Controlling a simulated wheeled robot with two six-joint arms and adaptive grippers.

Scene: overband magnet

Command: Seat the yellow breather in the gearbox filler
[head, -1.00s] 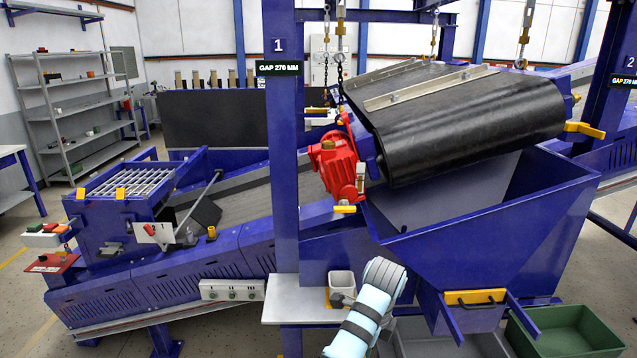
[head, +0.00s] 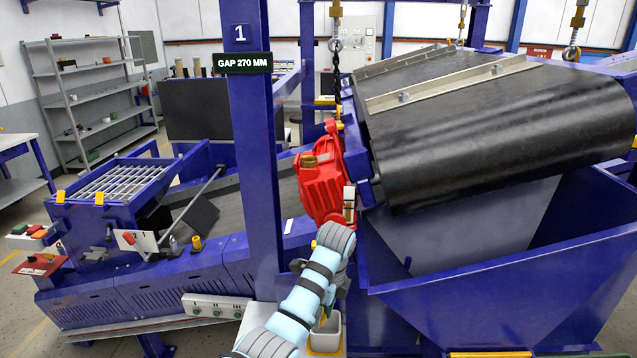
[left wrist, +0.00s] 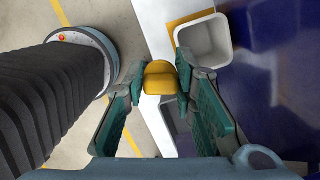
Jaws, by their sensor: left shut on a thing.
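The yellow breather (left wrist: 160,80) shows in the left wrist view as a small rounded yellow piece. My left gripper (left wrist: 160,72) is shut on it, with a teal finger on each side. In the head view my light blue and grey wrist (head: 316,275) is in front of the machine, just below the red gearbox (head: 322,190), and hides most of the gripper and the breather. A brass-coloured fitting (head: 309,161) shows on the gearbox; I cannot tell whether it is the filler. My right gripper is not in view.
A white cup (head: 327,333) stands on a pale shelf below my wrist; it also shows in the left wrist view (left wrist: 204,42). A blue post (head: 252,150) rises left of the gearbox. The black belt magnet (head: 490,130) and blue hopper (head: 480,290) are on the right.

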